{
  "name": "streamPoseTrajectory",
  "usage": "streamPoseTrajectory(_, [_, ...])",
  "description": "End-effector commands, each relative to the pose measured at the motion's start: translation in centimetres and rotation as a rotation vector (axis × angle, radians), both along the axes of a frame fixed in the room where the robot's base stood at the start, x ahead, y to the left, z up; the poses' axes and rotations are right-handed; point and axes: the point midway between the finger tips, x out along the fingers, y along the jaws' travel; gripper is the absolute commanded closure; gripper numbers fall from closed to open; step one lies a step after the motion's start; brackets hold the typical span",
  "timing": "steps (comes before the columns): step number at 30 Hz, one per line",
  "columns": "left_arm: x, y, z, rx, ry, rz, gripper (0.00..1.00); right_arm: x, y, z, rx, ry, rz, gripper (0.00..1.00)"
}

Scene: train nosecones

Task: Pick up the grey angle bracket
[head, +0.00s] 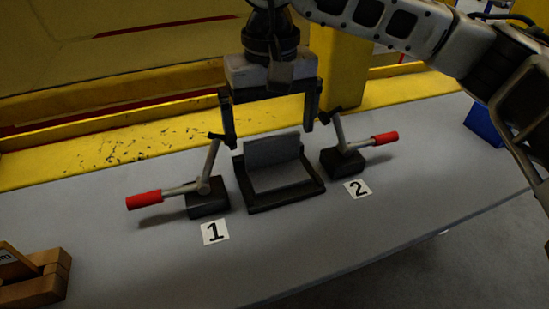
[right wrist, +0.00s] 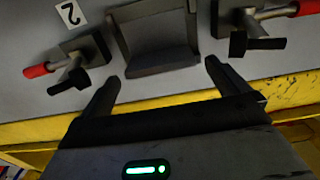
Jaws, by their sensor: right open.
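The grey angle bracket (head: 272,151) sits in a dark frame-like fixture (head: 287,199) on the table, with one plate upright and the other flat. It also shows in the right wrist view (right wrist: 163,58). My right gripper (head: 269,137) is open and empty, with its fingers spread wide to either side of the bracket's upright plate. In the right wrist view the fingertips (right wrist: 163,72) point toward the bracket and appear apart from it. My left gripper is not in view.
Toggle clamps with red handles flank the fixture: one by label 1 (head: 206,197) and one by label 2 (head: 345,158). A wooden block (head: 42,284) lies at the lower left and a blue bin (head: 484,124) at the right. A yellow structure (head: 110,143) runs behind the table. The front table area is clear.

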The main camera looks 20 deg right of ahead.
Motion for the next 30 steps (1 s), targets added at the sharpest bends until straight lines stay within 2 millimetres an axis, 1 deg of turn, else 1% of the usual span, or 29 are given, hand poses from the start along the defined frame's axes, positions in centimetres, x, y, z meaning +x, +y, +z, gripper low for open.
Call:
streamPoseTrajectory(5, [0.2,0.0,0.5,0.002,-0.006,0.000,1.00,-1.0,-0.1,-2.5,-0.001,0.004,0.002,0.00])
streamPoseTrajectory(9, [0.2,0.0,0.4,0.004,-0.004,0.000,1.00,-1.1,0.0,-4.3,-0.001,0.003,0.000,0.00])
streamPoseTrajectory(12, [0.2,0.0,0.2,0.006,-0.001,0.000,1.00,-1.0,0.0,-4.8,0.001,0.002,0.000,0.00])
streamPoseTrajectory(18, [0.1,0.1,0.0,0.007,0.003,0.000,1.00,-1.0,0.0,-4.8,0.001,0.001,0.000,0.00])
streamPoseTrajectory(19, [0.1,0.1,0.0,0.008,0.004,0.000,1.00,-1.0,0.0,-4.8,0.001,0.001,0.000,0.06])
streamPoseTrajectory(20, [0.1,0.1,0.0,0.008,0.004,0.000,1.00,-1.0,0.0,-4.8,0.001,0.001,0.000,0.14])
streamPoseTrajectory(21, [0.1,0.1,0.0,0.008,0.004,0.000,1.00,-1.0,0.0,-4.8,0.001,0.001,0.000,0.25])
streamPoseTrajectory(23, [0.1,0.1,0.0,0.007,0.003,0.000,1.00,-1.0,0.0,-4.8,0.001,0.001,0.000,0.42])
streamPoseTrajectory(24, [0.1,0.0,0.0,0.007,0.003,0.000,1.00,-1.0,0.0,-4.8,0.001,0.001,0.000,0.45])
streamPoseTrajectory(30, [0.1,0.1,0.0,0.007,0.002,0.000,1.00,-1.0,0.0,-4.7,0.001,0.000,0.000,0.45])
